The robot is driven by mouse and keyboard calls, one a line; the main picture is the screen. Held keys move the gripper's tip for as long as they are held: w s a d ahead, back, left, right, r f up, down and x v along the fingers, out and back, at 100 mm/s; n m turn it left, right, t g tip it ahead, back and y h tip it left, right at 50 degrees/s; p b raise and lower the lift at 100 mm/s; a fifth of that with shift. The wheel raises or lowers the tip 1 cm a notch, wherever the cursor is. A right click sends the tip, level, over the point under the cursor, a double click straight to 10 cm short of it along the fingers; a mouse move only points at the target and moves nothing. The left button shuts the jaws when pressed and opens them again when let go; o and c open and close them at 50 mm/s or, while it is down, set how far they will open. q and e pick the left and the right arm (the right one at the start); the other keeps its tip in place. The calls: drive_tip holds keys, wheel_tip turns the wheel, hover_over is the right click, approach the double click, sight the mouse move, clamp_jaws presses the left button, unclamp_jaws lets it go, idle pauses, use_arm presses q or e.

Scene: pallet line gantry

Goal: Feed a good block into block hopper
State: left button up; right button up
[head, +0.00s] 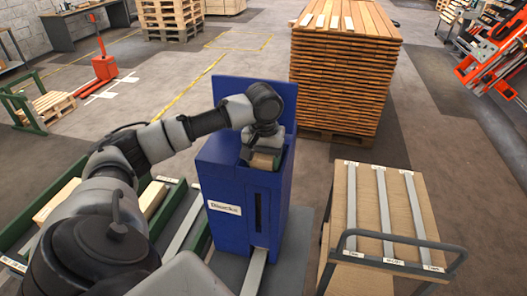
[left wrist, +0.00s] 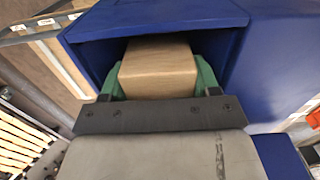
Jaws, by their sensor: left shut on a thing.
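The block hopper (head: 228,185) is a tall blue box with a white label reading "Blocks" and an open top. My left gripper (head: 262,163) is at the hopper's top opening, shut on a tan wooden block (head: 263,160). In the left wrist view the block (left wrist: 158,70) sits between the green fingers of the gripper (left wrist: 160,80), within the blue walls of the hopper opening (left wrist: 150,18). The block's far end and the inside of the hopper are hidden. My right gripper is in neither view.
Green-edged lanes (head: 190,225) with wooden pieces lie left of the hopper, partly behind my arm. A cart (head: 383,205) with metal strips stands at the right. A tall stack of boards (head: 345,75) stands behind. Open floor lies between the stack and the cart.

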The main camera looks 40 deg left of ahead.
use_arm(q)
drive_tip(key=o, duration=0.8)
drive_tip(key=shift+o, duration=0.4)
drive_tip(key=shift+w+r, duration=0.15)
drive_tip(key=shift+r, duration=0.3)
drive_tip(key=shift+o, duration=0.7)
drive_tip(key=r, duration=0.4)
drive_tip(key=r+b, duration=0.1)
drive_tip(key=r, duration=0.3)
drive_tip(key=shift+s+r, duration=0.2)
drive_tip(key=shift+r, duration=0.1)
drive_tip(key=shift+w+r, duration=0.1)
drive_tip(key=shift+r, duration=0.5)
